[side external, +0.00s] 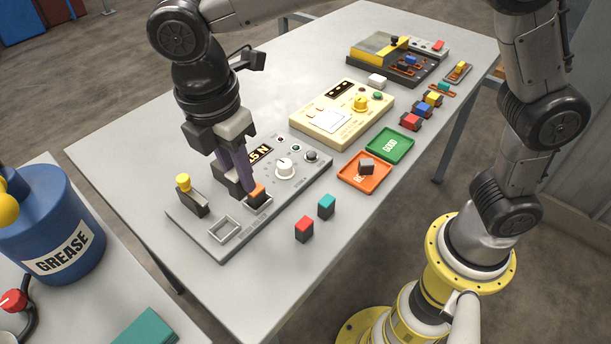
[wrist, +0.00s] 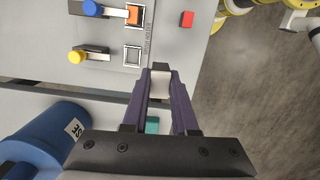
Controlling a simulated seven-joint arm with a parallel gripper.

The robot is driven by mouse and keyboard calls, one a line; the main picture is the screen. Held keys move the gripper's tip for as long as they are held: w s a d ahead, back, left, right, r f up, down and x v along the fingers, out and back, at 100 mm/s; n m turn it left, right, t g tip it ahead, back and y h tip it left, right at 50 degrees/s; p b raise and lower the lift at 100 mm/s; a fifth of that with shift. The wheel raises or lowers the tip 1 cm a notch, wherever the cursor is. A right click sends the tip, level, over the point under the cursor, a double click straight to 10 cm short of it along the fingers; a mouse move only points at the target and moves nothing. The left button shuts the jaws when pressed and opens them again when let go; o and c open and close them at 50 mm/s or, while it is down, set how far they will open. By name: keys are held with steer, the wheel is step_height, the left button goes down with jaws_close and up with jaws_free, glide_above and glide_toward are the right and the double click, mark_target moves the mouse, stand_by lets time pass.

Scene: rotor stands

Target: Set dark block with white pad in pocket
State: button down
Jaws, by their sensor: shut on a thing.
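My gripper (wrist: 161,78) is shut on a dark block with a white pad; the pad (wrist: 160,86) shows between the purple fingers in the wrist view. In the side view my gripper (side external: 240,190) points down, overlapping the grey panel (side external: 190,228); the held block is hard to make out there, and its height is unclear. An empty square pocket (side external: 224,229) lies at the panel's near end. It also shows in the wrist view (wrist: 132,55), up and left of the fingertips. A second pocket beside it holds an orange-topped block (side external: 258,190).
A yellow-tipped lever (side external: 190,193) stands by the empty pocket; a blue-tipped lever (wrist: 92,8) is beside the filled one. Red (side external: 304,229) and teal (side external: 326,206) blocks stand right of the panel. An orange tray (side external: 350,181) holds a grey block. A grease drum (side external: 35,215) stands left.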

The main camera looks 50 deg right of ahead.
steer(key=shift+m, duration=0.3)
steer(key=shift+w+a+f, duration=0.25)
steer(key=shift+w+f, duration=0.85)
steer(key=shift+f, duration=0.65)
steer(key=shift+w+a+f, duration=0.25)
steer(key=shift+w+f, duration=0.8)
steer(key=shift+f, duration=0.65)
steer(key=shift+w+a+f, duration=0.25)
steer(key=shift+w+f, duration=0.85)
steer(key=shift+f, duration=0.65)
steer(key=shift+f, duration=0.4)
steer(key=shift+f, duration=0.6)
steer(key=shift+f, duration=1.4)
